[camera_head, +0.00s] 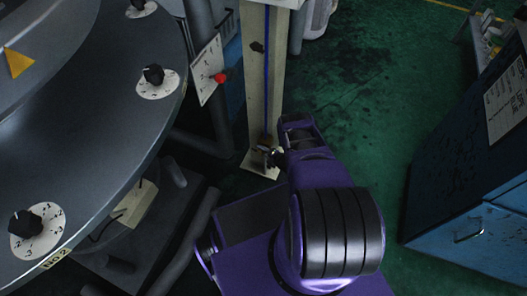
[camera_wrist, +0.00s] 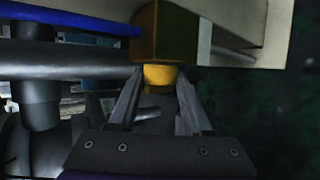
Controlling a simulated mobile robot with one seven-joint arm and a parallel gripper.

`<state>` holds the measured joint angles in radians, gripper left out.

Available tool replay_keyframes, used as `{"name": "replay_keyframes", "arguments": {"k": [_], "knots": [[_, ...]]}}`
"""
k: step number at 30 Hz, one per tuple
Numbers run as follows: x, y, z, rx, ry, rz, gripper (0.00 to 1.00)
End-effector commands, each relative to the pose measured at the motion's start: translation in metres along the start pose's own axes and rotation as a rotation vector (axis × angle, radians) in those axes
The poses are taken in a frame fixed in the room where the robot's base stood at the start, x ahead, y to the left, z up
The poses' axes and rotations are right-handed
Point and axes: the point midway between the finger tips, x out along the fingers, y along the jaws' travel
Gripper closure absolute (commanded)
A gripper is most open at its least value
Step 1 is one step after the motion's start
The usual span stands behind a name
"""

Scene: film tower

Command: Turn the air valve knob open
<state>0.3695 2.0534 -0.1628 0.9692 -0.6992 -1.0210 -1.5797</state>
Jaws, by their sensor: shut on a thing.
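The air valve knob (camera_wrist: 160,76) is a short yellow-orange round piece under a yellow-brown valve block (camera_wrist: 165,32) in the wrist view. My gripper (camera_wrist: 160,84) has one finger on each side of the knob and is shut on it. In the head view, my gripper (camera_head: 270,153) reaches the lower part of a pale upright post (camera_head: 266,85), and a small brownish valve body (camera_head: 265,143) shows there. The knob itself is too small and covered to make out in that view. I cannot tell how far the knob is turned.
A blue hose (camera_wrist: 75,18) runs into the block from the left, with a grey pipe (camera_wrist: 70,58) below it. A large round dark machine with dial knobs (camera_head: 153,76) stands at left. A blue cabinet (camera_head: 470,180) stands at right. Green floor (camera_head: 360,90) between is open.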

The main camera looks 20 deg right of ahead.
Motion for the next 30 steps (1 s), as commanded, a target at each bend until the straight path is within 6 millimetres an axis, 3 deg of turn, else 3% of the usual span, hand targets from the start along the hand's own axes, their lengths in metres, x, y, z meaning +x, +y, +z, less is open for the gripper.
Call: {"name": "replay_keyframes", "arguments": {"k": [14,15,18,19,30], "knots": [[0.0002,-0.0002,-0.0004,0.006,0.001,0.011,1.0],[0.0002,-0.0003,-0.0004,0.006,0.001,0.011,0.44],[0.0002,-0.0003,-0.0004,0.006,0.001,0.011,0.26],[0.0002,-0.0003,-0.0004,0.005,0.001,0.011,0.21],[0.0004,0.0006,0.0004,0.004,0.001,0.011,0.21]]}}
